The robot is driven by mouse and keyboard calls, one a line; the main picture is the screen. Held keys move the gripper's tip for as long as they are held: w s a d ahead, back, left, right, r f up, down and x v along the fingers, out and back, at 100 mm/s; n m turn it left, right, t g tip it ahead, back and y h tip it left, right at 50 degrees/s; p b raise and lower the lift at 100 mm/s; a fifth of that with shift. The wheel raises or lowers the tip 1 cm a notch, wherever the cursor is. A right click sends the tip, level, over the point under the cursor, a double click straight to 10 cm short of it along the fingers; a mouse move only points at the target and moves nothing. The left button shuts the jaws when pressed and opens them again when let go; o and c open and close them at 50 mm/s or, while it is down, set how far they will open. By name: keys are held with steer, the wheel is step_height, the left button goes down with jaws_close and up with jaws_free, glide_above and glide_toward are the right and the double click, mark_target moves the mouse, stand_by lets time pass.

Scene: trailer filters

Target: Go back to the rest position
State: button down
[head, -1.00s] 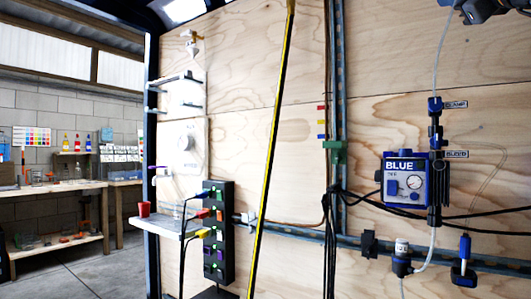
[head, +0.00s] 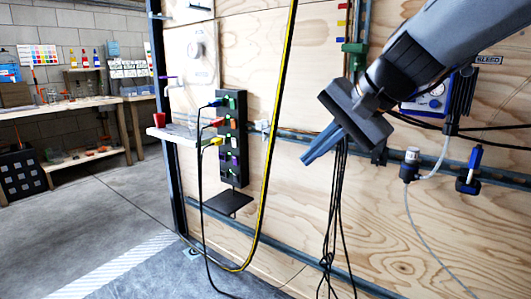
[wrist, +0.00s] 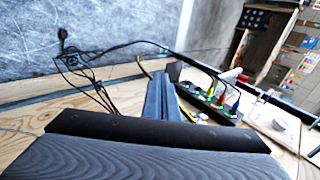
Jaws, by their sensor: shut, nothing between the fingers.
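My gripper (head: 310,157) is in the upper middle of the head view, at the end of my grey arm, which comes in from the top right. Its blue-grey fingers are together and empty, pointing down and to the left in front of the plywood wall (head: 300,215). In the wrist view my gripper (wrist: 159,82) shows its fingers closed, with nothing between them. My arm hides part of the blue pump box (head: 432,97) in the head view.
A black power strip (head: 233,140) with coloured plugs is on the wall, left of my gripper. Black cables (head: 335,215) hang below it and a yellow-black hose (head: 271,150) loops down. A small shelf (head: 172,134) holds a red cup (head: 160,118). Floor (head: 125,215) at left is clear.

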steer(key=s+a+f+n+g+h, duration=0.1)
steer(key=s+f+n+g+h, duration=0.7)
steer(key=s+f, duration=1.05)
steer(key=d+r+t+y+p, duration=0.2)
steer(key=d+r+p, duration=0.8)
steer(key=p, duration=1)
step_height(320, 180, up, 2)
steer(key=shift+s+d+r, duration=0.1)
steer(key=shift+s+d, duration=0.2)
steer(key=shift+s, duration=0.1)
